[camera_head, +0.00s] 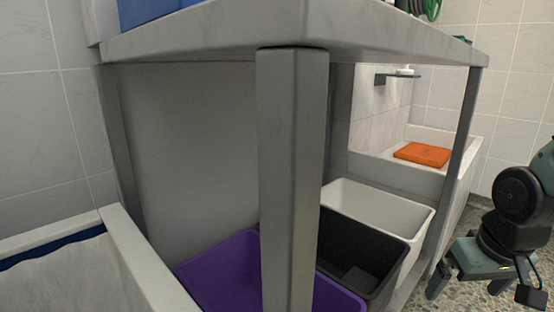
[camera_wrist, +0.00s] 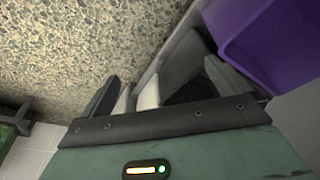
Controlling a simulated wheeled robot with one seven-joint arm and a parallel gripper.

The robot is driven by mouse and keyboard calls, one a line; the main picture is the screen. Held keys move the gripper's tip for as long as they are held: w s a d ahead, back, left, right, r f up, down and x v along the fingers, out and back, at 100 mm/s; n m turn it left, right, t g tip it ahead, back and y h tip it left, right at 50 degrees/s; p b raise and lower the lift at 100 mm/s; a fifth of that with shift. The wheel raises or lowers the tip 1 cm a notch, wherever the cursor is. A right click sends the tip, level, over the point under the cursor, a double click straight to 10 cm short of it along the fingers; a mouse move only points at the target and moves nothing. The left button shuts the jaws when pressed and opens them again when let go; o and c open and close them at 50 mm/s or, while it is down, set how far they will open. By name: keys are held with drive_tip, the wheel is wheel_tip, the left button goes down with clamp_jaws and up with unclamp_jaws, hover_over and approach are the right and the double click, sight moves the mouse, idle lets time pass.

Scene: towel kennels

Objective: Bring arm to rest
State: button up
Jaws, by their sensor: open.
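My gripper (camera_head: 467,284) is at the right edge of the head view, beside the right end of the grey table. It points down over the speckled floor, with its two fingers apart. In the wrist view my gripper (camera_wrist: 165,90) also shows open, with nothing held between the fingers. Part of my arm is cut off by the right edge of the head view.
A grey table (camera_head: 230,32) with a thick front leg (camera_head: 290,180) fills the middle. Under it stand a purple bin (camera_head: 222,275), a black bin (camera_head: 350,245) and a white bin (camera_head: 385,212). An orange folded towel (camera_head: 422,154) lies behind. Speckled floor (camera_wrist: 80,45) is open beside the bins.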

drive_tip(key=s+a+r+n+g+p, duration=0.3)
drive_tip(key=s+a+r+n+p, duration=0.5)
drive_tip(key=s+a+r+p, duration=0.85)
wheel_tip(320, 180, up, 36)
drive_tip(key=w+a+p, duration=0.1)
drive_tip(key=w+p, duration=0.1)
drive_tip(key=p, duration=3.2)
drive_tip(key=shift+w+a+r+y, duration=0.2)
drive_tip(key=shift+w+a+y, duration=0.05)
drive_tip(key=shift+a+y, duration=0.1)
